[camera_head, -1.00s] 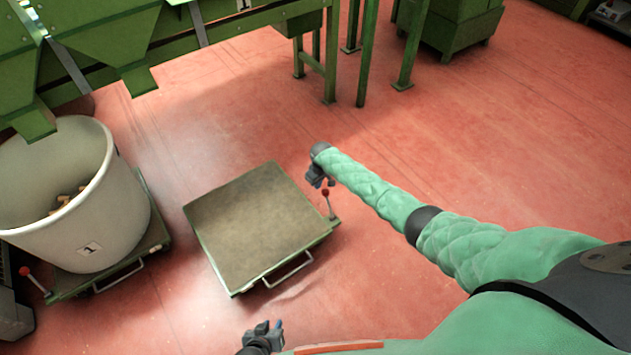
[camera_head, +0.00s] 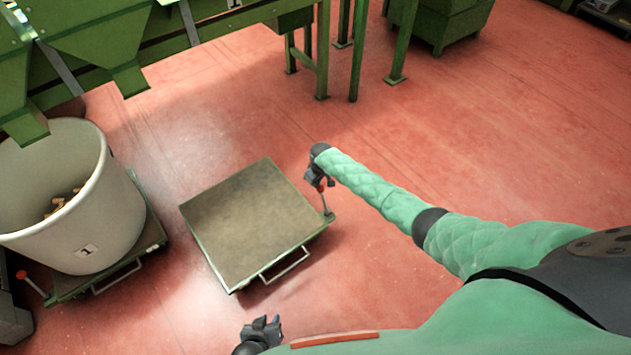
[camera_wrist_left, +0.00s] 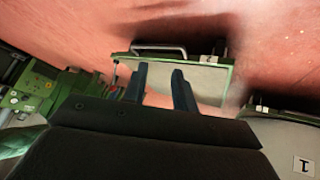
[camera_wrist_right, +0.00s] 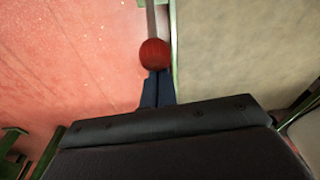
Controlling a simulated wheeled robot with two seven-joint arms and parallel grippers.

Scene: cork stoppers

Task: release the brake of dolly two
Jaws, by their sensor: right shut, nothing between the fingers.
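Dolly two is the empty flat dolly (camera_head: 250,215) with a green rim and a bare top; its number plate (camera_wrist_left: 208,50) shows in the left wrist view. Its brake lever stands at its right corner with a red knob (camera_head: 322,187). My right gripper (camera_head: 320,181) is at this knob. In the right wrist view the red knob (camera_wrist_right: 154,54) is right at the tips of the shut fingers (camera_wrist_right: 157,78); whether they touch cannot be told. My left gripper (camera_head: 266,327) is low in the head view, away from the dolly; its fingers (camera_wrist_left: 158,75) are apart and empty.
A white bin (camera_head: 85,225) marked 1, with corks inside, stands on another dolly (camera_head: 145,250) at the left, with its own red-knobbed lever (camera_head: 22,275). Green machinery (camera_head: 95,50) stands at the back. The red floor right of dolly two is clear.

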